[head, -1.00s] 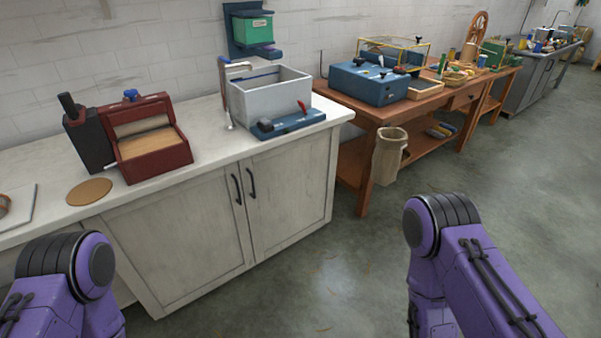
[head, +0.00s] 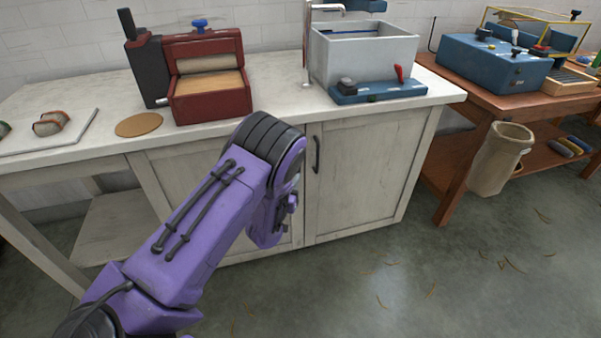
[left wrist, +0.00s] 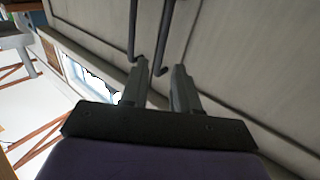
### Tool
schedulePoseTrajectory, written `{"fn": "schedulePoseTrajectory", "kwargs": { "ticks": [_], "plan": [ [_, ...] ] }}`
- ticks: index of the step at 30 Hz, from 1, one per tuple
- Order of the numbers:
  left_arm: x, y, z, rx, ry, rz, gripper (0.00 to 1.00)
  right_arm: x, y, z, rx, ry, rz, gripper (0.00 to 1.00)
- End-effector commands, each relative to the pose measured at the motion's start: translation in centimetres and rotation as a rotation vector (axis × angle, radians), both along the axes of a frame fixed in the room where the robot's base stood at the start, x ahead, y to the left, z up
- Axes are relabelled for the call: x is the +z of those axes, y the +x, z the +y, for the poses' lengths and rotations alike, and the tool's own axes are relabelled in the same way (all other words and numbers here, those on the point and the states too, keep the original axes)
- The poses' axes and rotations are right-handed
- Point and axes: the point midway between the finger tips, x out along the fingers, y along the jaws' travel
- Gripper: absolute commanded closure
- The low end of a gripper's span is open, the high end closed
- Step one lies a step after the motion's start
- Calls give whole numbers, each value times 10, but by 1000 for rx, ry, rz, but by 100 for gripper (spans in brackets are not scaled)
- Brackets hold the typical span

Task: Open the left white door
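The left white door (head: 185,170) of the cabinet is shut and mostly hidden behind my left arm. Its handle is hidden in the head view. The right white door (head: 365,165) is also shut, with its dark handle (head: 316,155) in sight. In the left wrist view my left gripper (left wrist: 161,75) has its two fingers apart, facing the cabinet front. Two dark bar handles (left wrist: 167,38) show just beyond the fingertips. One handle's end lies in line with the gap between the fingers; I cannot tell whether they touch. My right gripper is not in view.
The white worktop (head: 85,105) above holds a red box (head: 208,95), a grey basin (head: 365,60) and a cork disc (head: 139,125). A wooden table (head: 455,150) with a beige bin (head: 500,160) stands at right.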

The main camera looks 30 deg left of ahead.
Motion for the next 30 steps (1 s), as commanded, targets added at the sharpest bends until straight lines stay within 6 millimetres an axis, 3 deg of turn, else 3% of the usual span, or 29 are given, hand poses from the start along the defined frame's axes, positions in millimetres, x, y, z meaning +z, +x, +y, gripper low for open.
{"fn": "schedulePoseTrajectory", "kwargs": {
  "ticks": [12,17,24,25,27,30],
  "plan": [
    [1,78,26,7,-2,2,70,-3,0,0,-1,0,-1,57],
    [1,91,30,8,-2,5,70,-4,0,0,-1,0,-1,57],
    [1,93,30,7,-3,6,70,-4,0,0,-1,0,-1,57],
    [1,92,30,7,-3,6,77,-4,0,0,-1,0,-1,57],
    [1,92,30,7,-3,6,100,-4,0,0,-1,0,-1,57],
    [1,92,30,7,-3,6,100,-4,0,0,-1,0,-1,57]
  ]
}}
